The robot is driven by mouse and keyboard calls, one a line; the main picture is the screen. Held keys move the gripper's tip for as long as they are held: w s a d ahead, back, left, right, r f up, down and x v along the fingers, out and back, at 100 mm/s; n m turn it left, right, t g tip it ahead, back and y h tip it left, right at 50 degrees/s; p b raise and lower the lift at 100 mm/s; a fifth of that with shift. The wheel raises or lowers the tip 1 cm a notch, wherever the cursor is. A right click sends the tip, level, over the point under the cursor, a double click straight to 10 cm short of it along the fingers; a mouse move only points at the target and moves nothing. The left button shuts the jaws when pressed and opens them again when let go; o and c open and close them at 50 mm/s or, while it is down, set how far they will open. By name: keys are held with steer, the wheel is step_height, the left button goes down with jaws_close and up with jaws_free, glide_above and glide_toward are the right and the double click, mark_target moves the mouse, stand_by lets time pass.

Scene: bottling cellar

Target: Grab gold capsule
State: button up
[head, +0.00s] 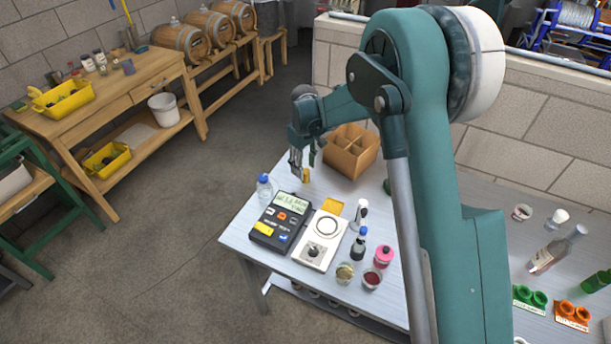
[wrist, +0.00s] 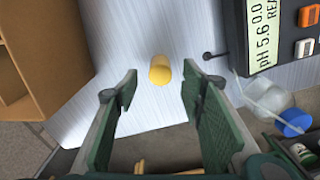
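The gold capsule (wrist: 160,70) is a small yellow-gold cylinder on the grey metal table (wrist: 140,35). In the wrist view it sits just beyond my fingertips, roughly centred between them and not touching either. My gripper (wrist: 158,90) is open and empty, with green pads on both fingers. In the head view my gripper (head: 299,164) hangs over the table's far left part, and the capsule (head: 306,175) shows as a small yellow patch beside the fingers. Exact height above it is hard to tell.
A cardboard divider box (head: 350,155) stands right of the gripper. A pH meter (head: 281,221), a blue-capped bottle (head: 264,188) and a white stirrer (head: 320,240) stand nearer. Small jars and bottles crowd the front. The table's edge runs close by on the left.

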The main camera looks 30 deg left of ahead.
mark_target(305, 170)
steer(key=shift+f, duration=2.15)
steer(key=c, duration=0.7)
